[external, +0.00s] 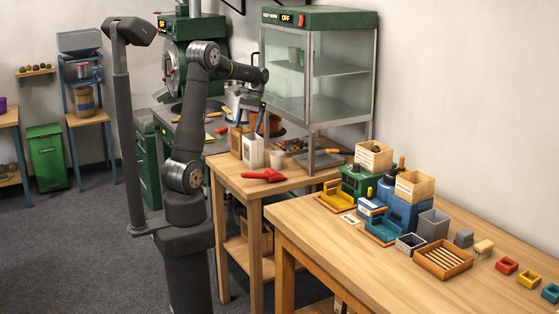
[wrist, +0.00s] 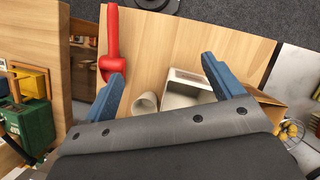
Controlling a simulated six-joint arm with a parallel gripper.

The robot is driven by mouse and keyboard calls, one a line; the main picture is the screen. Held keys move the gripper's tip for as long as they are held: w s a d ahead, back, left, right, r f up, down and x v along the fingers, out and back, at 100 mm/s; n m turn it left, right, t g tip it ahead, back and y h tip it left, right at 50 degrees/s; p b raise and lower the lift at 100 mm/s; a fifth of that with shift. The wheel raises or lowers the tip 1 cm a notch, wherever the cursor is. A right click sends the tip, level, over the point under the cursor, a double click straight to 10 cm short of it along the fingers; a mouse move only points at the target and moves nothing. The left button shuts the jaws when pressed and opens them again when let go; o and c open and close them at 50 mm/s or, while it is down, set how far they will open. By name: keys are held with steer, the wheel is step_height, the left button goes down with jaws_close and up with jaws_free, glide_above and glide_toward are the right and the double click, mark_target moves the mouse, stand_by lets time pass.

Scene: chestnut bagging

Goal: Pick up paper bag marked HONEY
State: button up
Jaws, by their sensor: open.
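Two upright bags stand on the small wooden table: a white one (external: 253,150) and a brown one (external: 236,140) just left of it. No label is readable, so I cannot tell which is marked HONEY. In the wrist view the white bag (wrist: 185,86) shows its open top between my fingers, nearer the right one; the brown bag (wrist: 270,110) is partly hidden behind the right finger. My gripper (external: 251,112) has blue fingers, open and empty, above the bags. In the wrist view my gripper (wrist: 165,72) is spread wide, and its body hides the lower part.
A small pale cup (external: 277,158) and a red scoop (external: 264,176) are on the same table, right of the bags. A glass cabinet (external: 318,75) stands close behind. The front of the small table (external: 235,178) is clear. A longer table (external: 350,255) with trays is at right.

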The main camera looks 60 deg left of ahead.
steer(key=w+a+r+n+t+y, duration=0.2)
steer(key=w+a+r+n+t, duration=0.3)
steer(key=n, duration=0.7)
steer(key=g, duration=0.1)
glide_toward(253, 143)
steer(key=w+a+f, duration=0.2)
steer(key=a+f, duration=0.3)
steer(key=f, duration=0.1)
steer(key=shift+n, duration=0.3)
steer(key=shift+w+f, duration=0.2)
steer(key=shift+f, duration=3)
steer(key=shift+c, duration=0.3)
steer(key=c, duration=1.2)
steer(key=shift+r, duration=0.15)
